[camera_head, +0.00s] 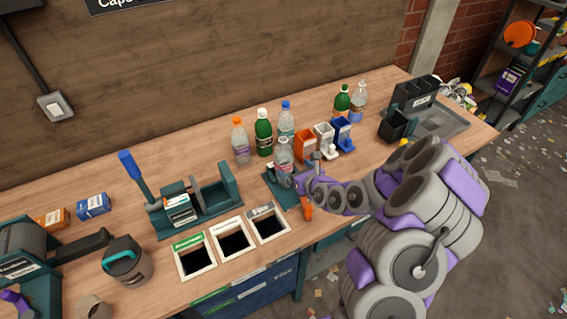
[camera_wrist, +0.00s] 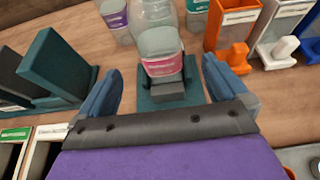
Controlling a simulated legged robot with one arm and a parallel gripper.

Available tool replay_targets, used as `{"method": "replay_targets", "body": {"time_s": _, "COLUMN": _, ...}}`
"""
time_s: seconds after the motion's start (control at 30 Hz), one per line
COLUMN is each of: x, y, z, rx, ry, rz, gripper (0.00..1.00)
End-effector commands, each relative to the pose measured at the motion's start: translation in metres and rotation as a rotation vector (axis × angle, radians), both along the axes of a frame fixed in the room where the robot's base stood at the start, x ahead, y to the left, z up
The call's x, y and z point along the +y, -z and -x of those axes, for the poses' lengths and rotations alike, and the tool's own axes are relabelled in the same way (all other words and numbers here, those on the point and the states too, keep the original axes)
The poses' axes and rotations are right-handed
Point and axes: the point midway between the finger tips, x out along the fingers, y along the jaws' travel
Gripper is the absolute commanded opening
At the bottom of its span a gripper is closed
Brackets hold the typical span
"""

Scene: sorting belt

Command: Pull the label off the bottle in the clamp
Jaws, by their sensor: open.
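The clear bottle (camera_head: 284,152) stands upright in the dark green clamp (camera_head: 272,190) near the front edge of the bench. In the wrist view the bottle (camera_wrist: 158,40) carries a pink-red label (camera_wrist: 162,66) around its body, and the clamp (camera_wrist: 185,98) is below it. My gripper (camera_head: 299,181) is just in front of the bottle, at its right side in the head view. In the wrist view its two blue fingers (camera_wrist: 162,72) are spread wide, one on each side of the bottle, with nothing held. Whether a finger touches the label cannot be told.
Several bottles (camera_head: 263,132) stand behind the clamp. Orange (camera_head: 304,146), white and blue bins stand to the right. Framed openings (camera_head: 268,223) lie in the bench at the front left, with a green fixture (camera_head: 228,194) behind them. An orange handle (camera_head: 307,208) is near the front edge.

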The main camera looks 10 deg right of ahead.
Motion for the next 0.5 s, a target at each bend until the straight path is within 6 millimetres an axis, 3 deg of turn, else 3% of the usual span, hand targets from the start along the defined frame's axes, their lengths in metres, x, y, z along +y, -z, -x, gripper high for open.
{"method": "replay_targets", "body": {"time_s": 0.5, "x": 0.021, "y": 0.030, "z": -0.067, "rx": -0.003, "ry": 0.000, "rz": 0.006, "gripper": 1.00}}
